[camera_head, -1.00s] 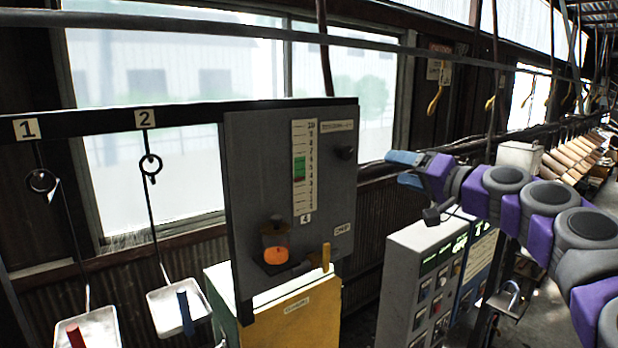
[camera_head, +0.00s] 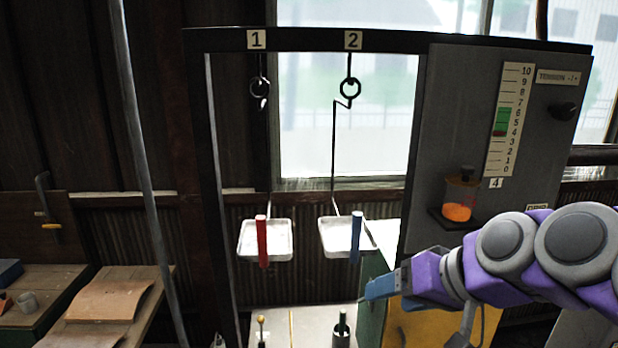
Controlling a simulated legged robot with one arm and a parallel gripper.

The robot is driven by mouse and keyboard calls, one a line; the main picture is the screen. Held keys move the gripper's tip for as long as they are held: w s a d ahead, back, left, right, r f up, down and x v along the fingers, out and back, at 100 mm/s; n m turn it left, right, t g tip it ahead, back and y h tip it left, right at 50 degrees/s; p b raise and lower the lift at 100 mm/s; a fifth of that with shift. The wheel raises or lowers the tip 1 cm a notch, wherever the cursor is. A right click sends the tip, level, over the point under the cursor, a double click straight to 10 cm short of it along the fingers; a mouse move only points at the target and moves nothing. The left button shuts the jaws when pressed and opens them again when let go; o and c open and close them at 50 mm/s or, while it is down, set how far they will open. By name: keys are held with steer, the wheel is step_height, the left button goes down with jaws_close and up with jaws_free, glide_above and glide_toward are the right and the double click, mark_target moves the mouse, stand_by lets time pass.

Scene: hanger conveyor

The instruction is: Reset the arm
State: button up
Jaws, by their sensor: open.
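My gripper (camera_head: 378,288) has blue fingertips and sits at the end of my purple and grey arm, which reaches in from the right edge. It is in front of the lower part of the grey panel and the yellow and green cabinet (camera_head: 372,300). It appears empty and touches nothing that I can make out. The gap between its fingers is hard to see from this side.
Two trays hang from hooks marked 1 and 2: the left tray (camera_head: 245,242) with a red handle, the right tray (camera_head: 330,240) with a blue one. The gauge panel (camera_head: 450,120) stands right. A workbench (camera_head: 115,280) is at the left.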

steer(key=s+a+f+n+g+h+b, duration=0.1)
steer(key=s+a+f+g+b, duration=0.1)
steer(key=s+f, duration=0.45)
steer(key=s+a+f+g+h+b, duration=0.2)
steer(key=s+f, duration=0.2)
steer(key=f, duration=0.6)
steer(key=s+d+f+g+h+b, duration=0.3)
steer(key=s+d+f+g, duration=0.1)
steer(key=s+f, duration=0.8)
steer(key=shift+s+d+f+m, duration=0.15)
steer(key=shift+s+d+m, duration=0.1)
steer(key=shift+s+m, duration=0.2)
